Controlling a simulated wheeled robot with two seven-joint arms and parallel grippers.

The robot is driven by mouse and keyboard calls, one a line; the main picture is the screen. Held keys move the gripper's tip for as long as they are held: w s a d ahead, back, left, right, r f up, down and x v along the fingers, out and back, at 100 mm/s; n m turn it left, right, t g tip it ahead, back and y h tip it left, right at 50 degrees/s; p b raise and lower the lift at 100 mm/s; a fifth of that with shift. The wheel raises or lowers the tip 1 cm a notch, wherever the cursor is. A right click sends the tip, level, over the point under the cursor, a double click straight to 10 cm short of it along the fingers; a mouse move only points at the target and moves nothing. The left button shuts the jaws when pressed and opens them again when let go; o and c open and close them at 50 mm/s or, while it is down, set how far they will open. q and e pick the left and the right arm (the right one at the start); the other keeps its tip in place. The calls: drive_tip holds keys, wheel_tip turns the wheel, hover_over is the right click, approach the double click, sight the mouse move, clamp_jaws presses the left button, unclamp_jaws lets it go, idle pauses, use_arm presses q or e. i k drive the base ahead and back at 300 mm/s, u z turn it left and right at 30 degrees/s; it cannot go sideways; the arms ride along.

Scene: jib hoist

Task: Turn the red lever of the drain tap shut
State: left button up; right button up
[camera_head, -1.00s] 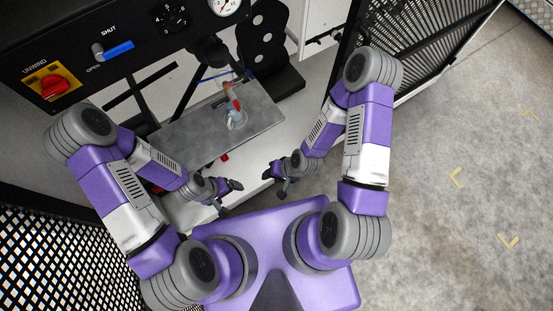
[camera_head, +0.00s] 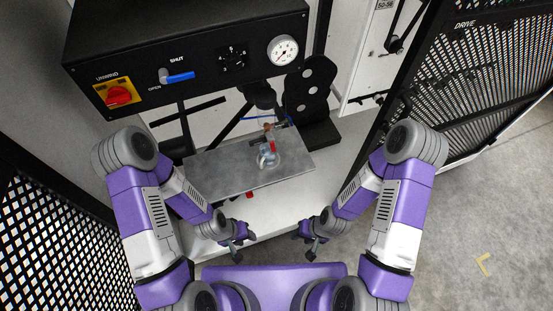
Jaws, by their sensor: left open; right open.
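A small tap (camera_head: 268,129) stands out at the back of the grey metal shelf, above a clear glass vessel (camera_head: 266,160). Its red lever (camera_head: 273,146) appears to hang down in front of the vessel. It is too small to tell exactly how far it is turned. My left gripper (camera_head: 240,238) is open and empty, in front of the shelf and below it in the picture. My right gripper (camera_head: 308,239) is open and empty, to the right of it. Both are well apart from the lever.
The grey shelf (camera_head: 215,174) has bare room left of the vessel. A black panel (camera_head: 205,68) above carries a red UNWIND knob (camera_head: 119,95), a blue lever (camera_head: 181,77) and a gauge (camera_head: 283,50). A red part (camera_head: 249,195) shows under the shelf edge. Mesh guards stand on both sides.

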sight(268, 136)
drive_tip(key=k, duration=0.4)
drive_tip(key=z, duration=1.4)
drive_tip(key=i, duration=0.8)
drive_tip(key=u, duration=1.45)
